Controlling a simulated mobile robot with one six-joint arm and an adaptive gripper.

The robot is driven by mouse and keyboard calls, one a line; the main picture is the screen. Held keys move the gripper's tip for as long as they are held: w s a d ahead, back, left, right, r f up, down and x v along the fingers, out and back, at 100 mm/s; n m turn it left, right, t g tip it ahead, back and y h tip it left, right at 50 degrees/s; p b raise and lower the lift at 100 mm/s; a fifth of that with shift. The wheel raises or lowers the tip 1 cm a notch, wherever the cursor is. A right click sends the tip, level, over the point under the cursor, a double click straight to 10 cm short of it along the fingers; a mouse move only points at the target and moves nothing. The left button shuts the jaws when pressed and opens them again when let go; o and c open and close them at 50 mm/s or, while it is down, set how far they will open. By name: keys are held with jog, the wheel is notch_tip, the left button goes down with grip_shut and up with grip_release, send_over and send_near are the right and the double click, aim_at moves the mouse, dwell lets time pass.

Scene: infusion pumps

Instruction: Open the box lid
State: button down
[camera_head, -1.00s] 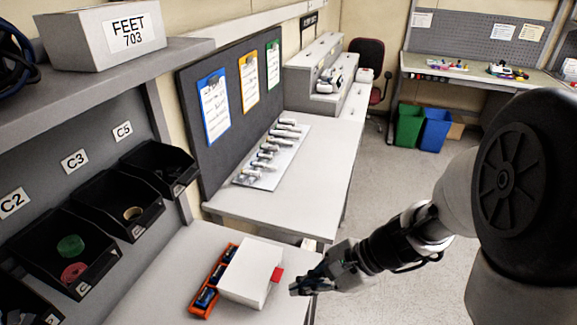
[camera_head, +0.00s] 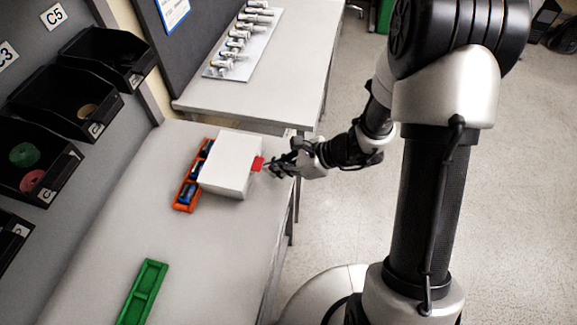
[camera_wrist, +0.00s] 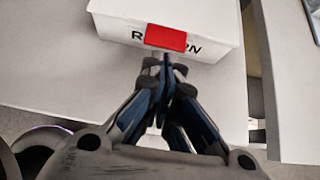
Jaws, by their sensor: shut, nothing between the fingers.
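The white box (camera_head: 229,163) stands on the near table, its lid shut. A red tab (camera_head: 257,164) sticks out from its right side, facing my gripper. In the wrist view the red tab (camera_wrist: 166,38) covers part of the black lettering on the box's front (camera_wrist: 200,22). My gripper (camera_head: 270,168) is shut and empty, just to the right of the tab. In the wrist view the closed fingertips (camera_wrist: 166,62) sit just below the tab's lower edge. I cannot tell whether they touch it.
An orange tray (camera_head: 187,190) with blue items lies left of the box. A green tray (camera_head: 143,292) lies nearer on the table (camera_head: 215,245). Black bins (camera_head: 62,92) line the left side. A second table (camera_head: 255,100) behind holds a rack of several parts (camera_head: 238,45).

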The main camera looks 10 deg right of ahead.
jog(key=shift+w+a+f, duration=0.15)
jog(key=shift+a+f, duration=0.15)
jog(key=shift+a, duration=0.1)
jog(key=shift+r, duration=0.1)
jog(key=shift+r+h+p, duration=0.3)
jog(key=shift+r+p, duration=0.45)
jog(key=shift+p, duration=0.5)
jog(key=w+a+r+g+h+p, duration=0.1)
jog(key=a+r+p, duration=0.4)
jog(key=p, duration=0.9)
jog(key=w+a+r+g+h+p, duration=0.1)
jog(key=w+a+r+h+p, duration=0.2)
jog(key=a+r+p, duration=0.3)
notch_tip(320, 180, up, 5)
jog(key=h+p, duration=0.1)
jog(key=p, duration=0.7)
jog(key=shift+a, duration=0.2)
jog(key=shift+r, duration=0.1)
jog(key=shift+r+p, duration=0.15)
jog(key=shift+p, duration=0.25)
